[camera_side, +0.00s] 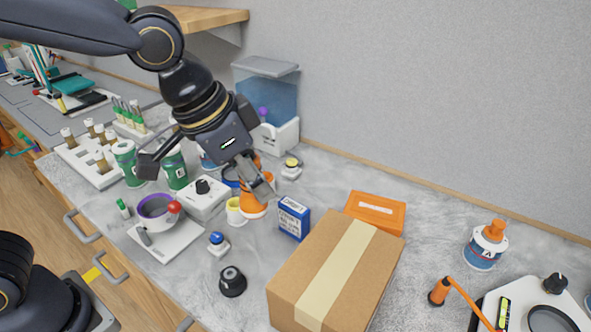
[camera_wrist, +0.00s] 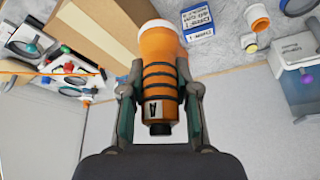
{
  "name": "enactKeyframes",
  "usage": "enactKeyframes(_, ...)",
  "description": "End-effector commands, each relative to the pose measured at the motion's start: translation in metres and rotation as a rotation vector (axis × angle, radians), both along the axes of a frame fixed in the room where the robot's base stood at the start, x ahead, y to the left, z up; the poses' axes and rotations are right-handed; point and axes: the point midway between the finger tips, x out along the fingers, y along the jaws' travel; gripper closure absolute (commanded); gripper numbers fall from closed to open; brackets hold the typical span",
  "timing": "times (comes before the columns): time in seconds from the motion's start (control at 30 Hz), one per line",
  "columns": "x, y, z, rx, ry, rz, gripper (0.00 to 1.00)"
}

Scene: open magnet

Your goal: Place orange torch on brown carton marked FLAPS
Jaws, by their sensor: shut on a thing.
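The orange torch (camera_wrist: 158,70) is held between the two fingers of my gripper (camera_wrist: 159,92) in the wrist view. It has dark bands, a dark end toward the camera and a pale far end. In the side view my gripper (camera_side: 258,181) is shut on the torch (camera_side: 254,204), whose wide end points down among the small items; I cannot tell if it touches the bench. The brown carton (camera_side: 306,262) with a pale tape strip stands to the right and nearer the camera. It also shows in the wrist view (camera_wrist: 108,14). No marking is readable on it.
A blue-and-white box (camera_side: 293,218) stands between torch and carton. An orange case (camera_side: 375,211) lies behind the carton.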

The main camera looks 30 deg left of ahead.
Motion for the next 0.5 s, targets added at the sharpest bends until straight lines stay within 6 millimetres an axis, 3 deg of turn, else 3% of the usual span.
enactKeyframes(0.1, -0.037, -0.028, 0.028, -0.004, -0.006, -0.120, 1.00)
enactKeyframes(0.27, -0.064, -0.048, 0.049, -0.001, -0.001, -0.218, 1.00)
enactKeyframes(0.37, -0.067, -0.056, 0.051, 0.000, 0.001, -0.244, 1.00)
enactKeyframes(0.5, -0.048, -0.072, 0.038, 0.003, 0.007, -0.249, 1.00)
